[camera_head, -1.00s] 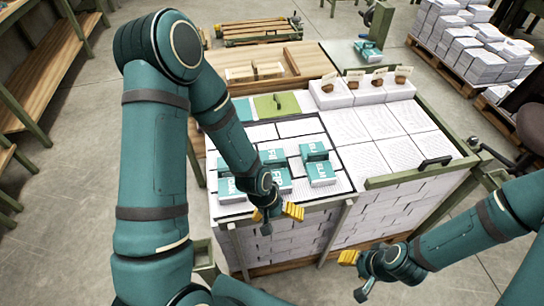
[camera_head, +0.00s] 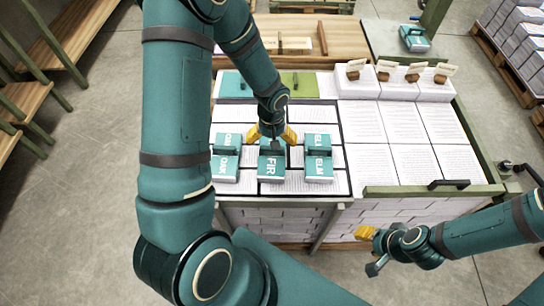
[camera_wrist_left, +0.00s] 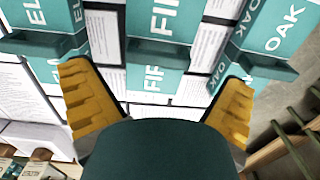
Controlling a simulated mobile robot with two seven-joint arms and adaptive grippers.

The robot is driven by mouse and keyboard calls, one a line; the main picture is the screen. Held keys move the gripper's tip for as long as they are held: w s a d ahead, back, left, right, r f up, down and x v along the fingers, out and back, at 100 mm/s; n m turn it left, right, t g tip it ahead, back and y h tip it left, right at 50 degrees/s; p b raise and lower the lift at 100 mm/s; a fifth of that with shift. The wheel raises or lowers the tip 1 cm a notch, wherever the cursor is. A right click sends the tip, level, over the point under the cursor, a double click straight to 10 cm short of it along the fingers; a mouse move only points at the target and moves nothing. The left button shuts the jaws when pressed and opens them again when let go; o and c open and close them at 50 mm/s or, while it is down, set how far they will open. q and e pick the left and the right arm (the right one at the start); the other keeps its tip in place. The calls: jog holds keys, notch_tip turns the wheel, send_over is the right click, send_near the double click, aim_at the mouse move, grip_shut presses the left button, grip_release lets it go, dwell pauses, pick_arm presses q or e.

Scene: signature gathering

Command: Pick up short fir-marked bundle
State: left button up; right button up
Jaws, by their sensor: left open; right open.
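My right gripper (camera_head: 371,250) is open and empty in front of the table.
White paper stacks (camera_head: 415,160) fill the right side. A green rail with a black handle (camera_head: 449,184) borders the front right. Another teal bundle (camera_head: 414,40) lies on the far table.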

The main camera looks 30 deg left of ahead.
aim_at(272, 154)
pick_arm(q)
jog(key=f, duration=0.2)
jog(key=f+b, duration=0.1)
jog(key=f, duration=0.2)
jog(key=shift+w+f, duration=0.2)
jog(key=shift+f, duration=0.15)
jog(key=c, duration=1.1)
jog(key=shift+c, duration=0.2)
